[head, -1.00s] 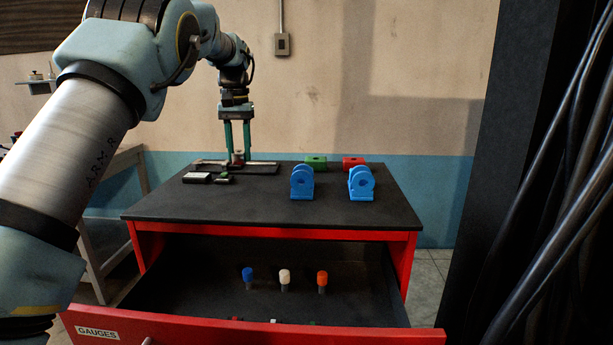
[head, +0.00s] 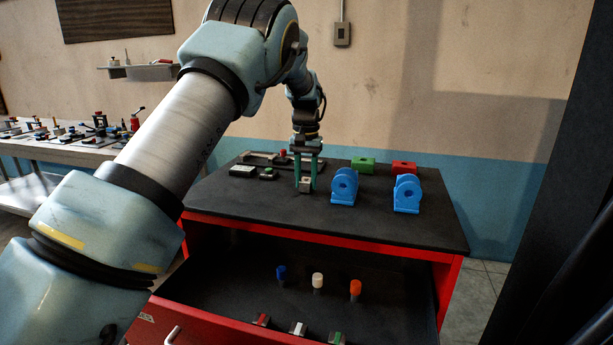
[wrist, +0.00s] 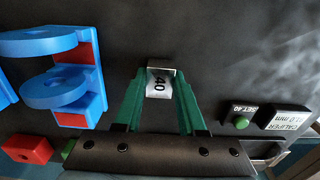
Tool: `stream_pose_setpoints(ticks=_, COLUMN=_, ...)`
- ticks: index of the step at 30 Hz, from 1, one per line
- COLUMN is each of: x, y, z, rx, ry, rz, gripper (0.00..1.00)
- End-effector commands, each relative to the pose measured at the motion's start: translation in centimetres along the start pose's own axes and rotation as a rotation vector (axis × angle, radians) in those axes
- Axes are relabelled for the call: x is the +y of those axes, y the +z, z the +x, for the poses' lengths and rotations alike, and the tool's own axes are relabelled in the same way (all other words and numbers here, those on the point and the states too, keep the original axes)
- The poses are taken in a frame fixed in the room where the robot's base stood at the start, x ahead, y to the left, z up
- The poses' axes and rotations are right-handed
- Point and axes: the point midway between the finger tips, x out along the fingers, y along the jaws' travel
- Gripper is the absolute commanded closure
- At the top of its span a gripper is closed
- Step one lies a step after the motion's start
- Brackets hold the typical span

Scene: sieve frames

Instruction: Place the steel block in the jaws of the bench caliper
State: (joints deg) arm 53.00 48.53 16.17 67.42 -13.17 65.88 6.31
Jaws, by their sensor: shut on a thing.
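The steel block (head: 305,186) is a small grey block marked 40 in the wrist view (wrist: 159,82). My gripper (head: 306,180) points down and is shut on it, with one green finger on each side. The block is low over the dark bench top, left of the blue parts; I cannot tell whether it touches the surface. The bench caliper (head: 262,157), a long low device with a red knob, lies behind and to the left of my gripper. Its jaws are too small to make out. The caliper display (wrist: 286,119) reads about 0.0 mm in the wrist view.
A button box (wrist: 242,117) marked SET 40 is beside the display. Two blue brackets (head: 344,186) stand right of my gripper, with a green block (head: 363,165) and a red block (head: 403,167) behind. An open drawer (head: 250,272) below holds several coloured pegs.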

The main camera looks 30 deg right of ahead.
Motion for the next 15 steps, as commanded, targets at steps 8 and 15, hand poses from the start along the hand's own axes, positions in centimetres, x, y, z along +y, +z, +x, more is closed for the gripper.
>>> stream_pose_setpoints(ticks=8, x=0.00, y=-0.01, z=0.27, rx=0.001, ry=0.000, rz=0.000, gripper=1.00)
stream_pose_setpoints(ticks=15, x=0.01, y=0.00, z=0.59, rx=0.001, ry=0.000, rz=0.000, gripper=0.50)
